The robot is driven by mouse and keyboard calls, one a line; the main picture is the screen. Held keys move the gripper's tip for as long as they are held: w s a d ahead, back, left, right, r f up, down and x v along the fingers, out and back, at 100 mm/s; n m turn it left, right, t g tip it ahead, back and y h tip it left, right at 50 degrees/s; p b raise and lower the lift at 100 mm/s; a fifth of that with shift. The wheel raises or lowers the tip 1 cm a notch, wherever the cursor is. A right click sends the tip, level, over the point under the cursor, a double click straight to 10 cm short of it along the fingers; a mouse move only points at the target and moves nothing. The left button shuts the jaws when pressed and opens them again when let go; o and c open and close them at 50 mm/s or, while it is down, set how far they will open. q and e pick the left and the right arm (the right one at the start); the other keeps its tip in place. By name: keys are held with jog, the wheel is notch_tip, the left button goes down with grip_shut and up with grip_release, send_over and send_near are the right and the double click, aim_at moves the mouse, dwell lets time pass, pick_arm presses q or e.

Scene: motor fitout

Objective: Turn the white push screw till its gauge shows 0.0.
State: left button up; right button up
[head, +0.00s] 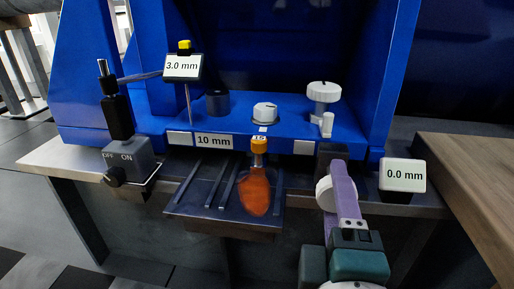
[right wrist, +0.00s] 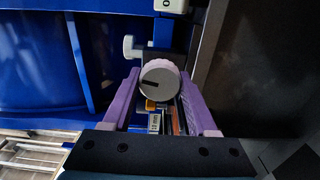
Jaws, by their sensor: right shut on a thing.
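The white push screw (head: 322,194) is a round white knob low on the right front of the blue machine. In the right wrist view its knob (right wrist: 160,80) shows a grey face with a dark line pointing left. My right gripper (head: 332,186) has purple fingers and is shut on this knob, one finger on each side in the right wrist view. A white display reading 0.0 mm (head: 404,175) stands just right of the gripper. Another display reading 3.0 mm (head: 183,66) stands at the upper left. My left gripper is not in view.
A white knob (head: 323,91) on a post and a low dial (head: 265,111) sit on the blue ledge. An OFF/ON switch box (head: 127,160) is at left, a wooden table (head: 480,180) at right.

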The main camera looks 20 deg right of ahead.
jog(key=shift+n+p, duration=0.4)
jog(key=shift+n, duration=0.7)
jog(key=o, duration=1.4)
jog(key=shift+p+v, duration=1.4)
jog(key=shift+v, duration=3.6)
